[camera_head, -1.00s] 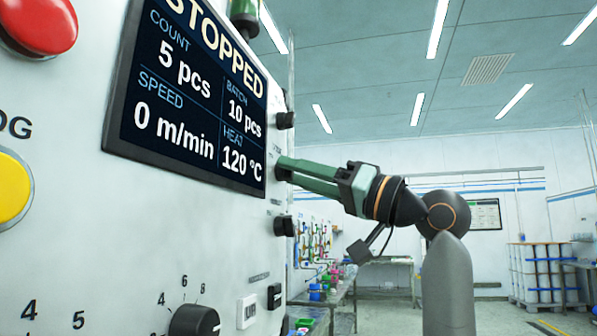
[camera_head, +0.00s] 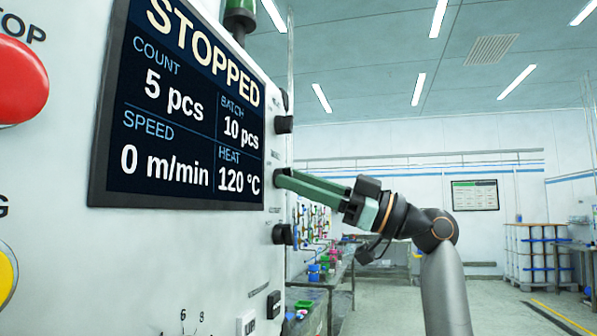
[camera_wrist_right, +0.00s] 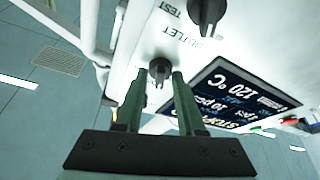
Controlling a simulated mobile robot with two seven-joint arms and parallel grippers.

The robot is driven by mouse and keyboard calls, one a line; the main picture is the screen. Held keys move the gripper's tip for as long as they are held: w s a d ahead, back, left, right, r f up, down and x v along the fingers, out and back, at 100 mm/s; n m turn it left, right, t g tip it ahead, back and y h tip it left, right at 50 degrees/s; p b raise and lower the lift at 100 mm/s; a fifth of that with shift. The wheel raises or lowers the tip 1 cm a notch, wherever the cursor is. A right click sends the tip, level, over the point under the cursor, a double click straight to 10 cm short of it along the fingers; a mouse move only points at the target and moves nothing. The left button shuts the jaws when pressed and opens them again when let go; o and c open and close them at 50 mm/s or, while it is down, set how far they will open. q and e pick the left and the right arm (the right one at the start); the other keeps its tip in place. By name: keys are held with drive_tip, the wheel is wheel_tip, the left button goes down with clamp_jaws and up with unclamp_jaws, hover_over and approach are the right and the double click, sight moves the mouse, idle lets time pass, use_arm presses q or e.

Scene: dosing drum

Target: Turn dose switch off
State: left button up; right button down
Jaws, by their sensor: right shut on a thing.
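The panel carries a column of black rotary switches on its right edge. My right gripper (camera_head: 283,177) has its green fingers against the middle one. In the right wrist view that black switch (camera_wrist_right: 160,68) sits between the fingertips, and the gripper (camera_wrist_right: 156,82) is shut on it. A label reading OUTLET lies beside it; no label reading dose is legible. Another black switch (camera_wrist_right: 207,9) is near the TEST label. In the head view, one switch (camera_head: 284,124) is above the gripper and one (camera_head: 283,234) below. My left gripper is not in view.
The display (camera_head: 180,105) reads STOPPED, 5 pcs, 10 pcs, 0 m/min, 120 °C. A red stop button (camera_head: 18,80) and a yellow button (camera_head: 5,277) are at the left. Open room lies right of the panel, with a bench (camera_head: 340,275) behind.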

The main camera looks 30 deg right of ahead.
drive_tip(key=shift+n+g+p, duration=0.35)
drive_tip(key=shift+n+g, duration=0.05)
drive_tip(key=shift+n, duration=0.7)
drive_tip(key=c, duration=0.5)
unclamp_jaws()
drive_tip(key=shift+d, duration=0.1)
